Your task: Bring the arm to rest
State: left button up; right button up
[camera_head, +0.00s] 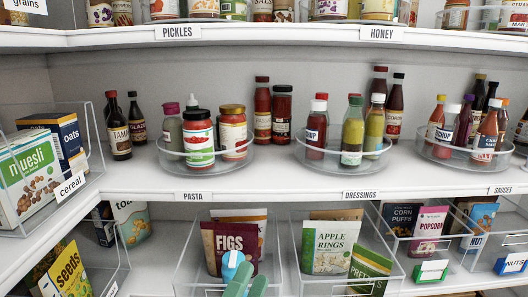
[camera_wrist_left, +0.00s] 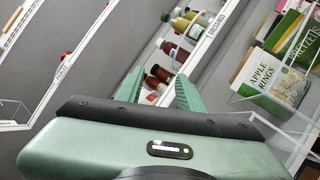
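My left gripper (camera_head: 248,281) comes up at the bottom edge of the head view, in front of the lower-shelf bin that holds the figs bag (camera_head: 230,249). In the left wrist view its two green fingers (camera_wrist_left: 158,88) stand apart with nothing held between them. Beyond them, the wrist view shows bottles and the shelf edge at a tilt. A light blue piece (camera_head: 232,264) shows beside the fingers in the head view; I cannot tell what it is. My right gripper is in neither view.
The middle shelf has clear turntables (camera_head: 207,168) with bottles and jars. A cereal bin (camera_head: 70,212) is at the left. Clear lower bins hold bags such as apple rings (camera_head: 328,249) and popcorn (camera_head: 429,228). The shelf lip (camera_head: 300,195) runs above the lower bins.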

pick_arm(q)
jog(key=s+f+m+g+y, duration=0.1)
jog(key=s+f+m+g, duration=0.3)
jog(key=f+m+g, duration=0.5)
jog(key=s+f+m+g, duration=0.3)
jog(key=f+m, duration=0.4)
jog(key=f, duration=0.5)
jog(key=s+a+f+m+g+y, duration=0.1)
jog(key=s+a+f+g+y, duration=0.1)
jog(key=s+a+f+y, duration=0.3)
jog(key=s+a+f+g+y, duration=0.1)
jog(key=s+a+f+g, duration=0.1)
jog(key=a+f, duration=0.35)
jog(key=s+a+f+m+g+y, duration=0.1)
jog(key=s+a+f+g+y, duration=0.15)
jog(key=a, duration=0.55)
notch_tip(320, 180, down, 25)
jog(key=s, duration=0.2)
jog(key=s+a+f+g, duration=0.1)
jog(key=s+a+f, duration=0.1)
jog(key=s+f, duration=1.4)
jog(key=shift+s+a+f+g+y, duration=0.35)
jog(key=shift+s+y, duration=0.1)
jog(key=shift+s, duration=0.15)
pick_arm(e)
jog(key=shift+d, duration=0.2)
